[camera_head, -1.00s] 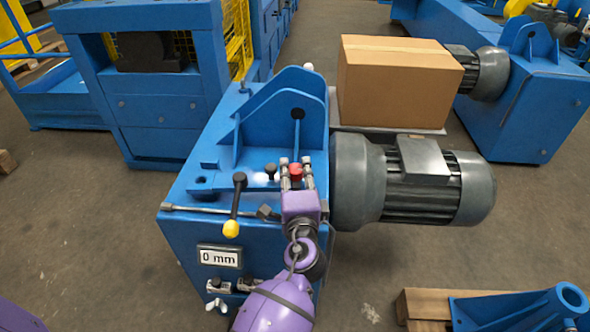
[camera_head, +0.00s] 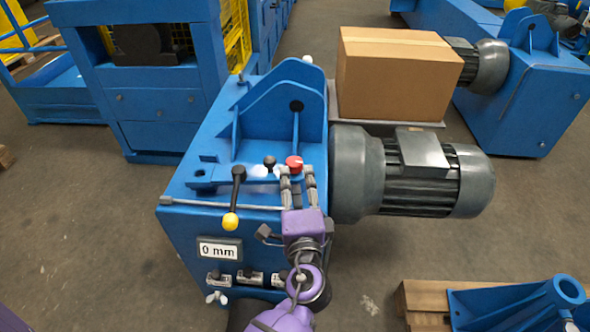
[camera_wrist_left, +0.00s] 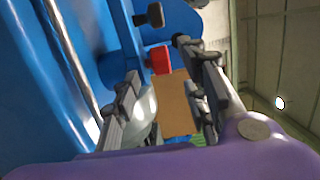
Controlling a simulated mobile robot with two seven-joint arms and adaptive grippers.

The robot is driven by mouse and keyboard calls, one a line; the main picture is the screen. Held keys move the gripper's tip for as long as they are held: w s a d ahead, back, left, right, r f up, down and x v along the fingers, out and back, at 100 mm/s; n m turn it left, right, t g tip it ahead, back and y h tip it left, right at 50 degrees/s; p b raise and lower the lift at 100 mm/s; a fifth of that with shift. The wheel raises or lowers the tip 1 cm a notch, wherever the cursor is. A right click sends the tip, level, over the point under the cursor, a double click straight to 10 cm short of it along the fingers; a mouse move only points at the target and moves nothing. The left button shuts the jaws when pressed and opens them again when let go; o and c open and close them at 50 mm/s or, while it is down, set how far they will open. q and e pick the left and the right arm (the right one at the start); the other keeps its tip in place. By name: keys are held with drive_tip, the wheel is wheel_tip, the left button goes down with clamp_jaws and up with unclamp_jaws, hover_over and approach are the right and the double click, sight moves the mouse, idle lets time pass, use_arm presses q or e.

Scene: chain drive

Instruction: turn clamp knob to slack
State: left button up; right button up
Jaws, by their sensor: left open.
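A blue machine block (camera_head: 190,240) carries a red knob (camera_head: 294,162) and a black knob (camera_head: 270,161) on its top; I cannot tell which is the clamp knob. A lever with a yellow end (camera_head: 231,220) sits at their left. My left gripper (camera_head: 298,176), purple with grey fingers, is open at the near side of the red knob, its fingertips just short of it. In the left wrist view the red knob (camera_wrist_left: 160,60) shows ahead between the open fingers, with the black knob (camera_wrist_left: 150,15) beyond at the upper left. My right gripper is not in view.
A grey motor (camera_head: 425,180) sticks out to the right of the block, close to my left gripper. A cardboard box (camera_head: 398,78) stands behind it. A sign reading "0 mm" (camera_head: 219,249) and a wing nut (camera_head: 216,297) are on the front face.

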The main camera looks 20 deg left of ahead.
use_arm(q)
drive_tip(key=v, duration=0.5)
drive_tip(key=shift+s, duration=0.1)
idle(0.4)
